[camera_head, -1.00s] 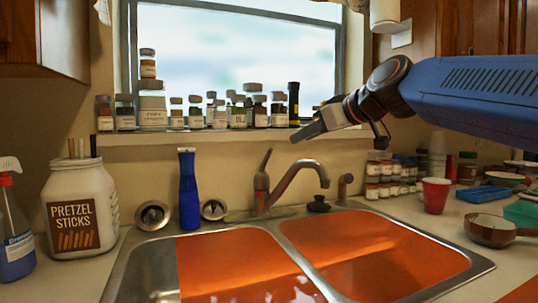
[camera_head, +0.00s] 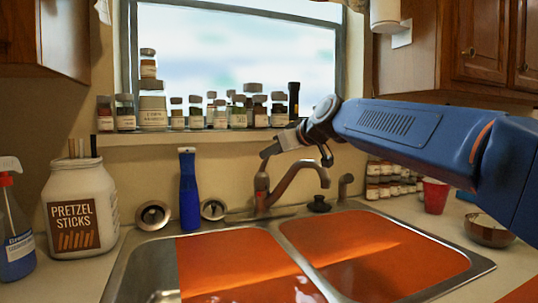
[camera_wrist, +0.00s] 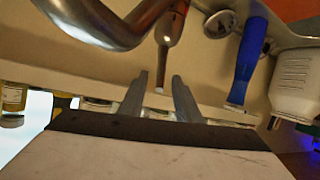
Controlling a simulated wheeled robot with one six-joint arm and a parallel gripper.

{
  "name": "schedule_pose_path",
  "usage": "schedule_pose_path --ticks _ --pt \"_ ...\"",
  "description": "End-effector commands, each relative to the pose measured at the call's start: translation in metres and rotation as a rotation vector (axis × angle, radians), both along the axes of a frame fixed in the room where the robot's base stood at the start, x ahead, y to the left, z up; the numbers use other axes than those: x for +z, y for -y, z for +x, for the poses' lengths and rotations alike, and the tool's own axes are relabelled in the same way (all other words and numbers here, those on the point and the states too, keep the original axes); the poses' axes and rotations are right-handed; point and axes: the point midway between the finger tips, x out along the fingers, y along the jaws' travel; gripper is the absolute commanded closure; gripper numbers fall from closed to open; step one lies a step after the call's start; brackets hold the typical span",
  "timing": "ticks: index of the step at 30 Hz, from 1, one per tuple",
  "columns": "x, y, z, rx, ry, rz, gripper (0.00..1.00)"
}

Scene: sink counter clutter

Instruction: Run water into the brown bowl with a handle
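The brown bowl (camera_head: 489,233) stands on the counter right of the sink in the head view; my arm hides the area where its handle was seen earlier. The faucet (camera_head: 290,185) stands behind the sink, with its spout toward the right and its lever (camera_head: 261,181) upright. No water shows at the spout. My gripper (camera_head: 270,150) is at the top of the lever. In the wrist view my gripper (camera_wrist: 160,92) has its two fingers apart, with the lever tip (camera_wrist: 167,45) pointing into the gap; I cannot tell whether they touch it. The view is upside down.
The double sink (camera_head: 122,272) has orange surfaces in both basins. A blue bottle (camera_head: 189,190) stands left of the faucet, a pretzel jar (camera_head: 80,210) farther left. Jars line the window sill (camera_head: 200,138) behind my gripper. A red cup (camera_head: 435,196) stands behind the bowl.

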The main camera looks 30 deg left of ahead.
Motion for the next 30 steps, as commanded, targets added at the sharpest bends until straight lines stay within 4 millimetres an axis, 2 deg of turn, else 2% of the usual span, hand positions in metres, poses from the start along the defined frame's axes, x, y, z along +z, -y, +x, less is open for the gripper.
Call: schedule_pose_path --ticks 6,17,18,21,30 --pt "-0.007 -0.018 0.006 0.001 0.001 0.001 0.70" --pt "-0.009 -0.021 0.007 0.000 0.000 0.001 0.70" --pt "-0.009 -0.021 0.008 0.000 0.000 0.001 0.74" --pt "-0.009 -0.021 0.007 0.000 0.000 0.001 0.98" --pt "-0.007 -0.023 0.008 0.002 -0.006 -0.014 1.00"
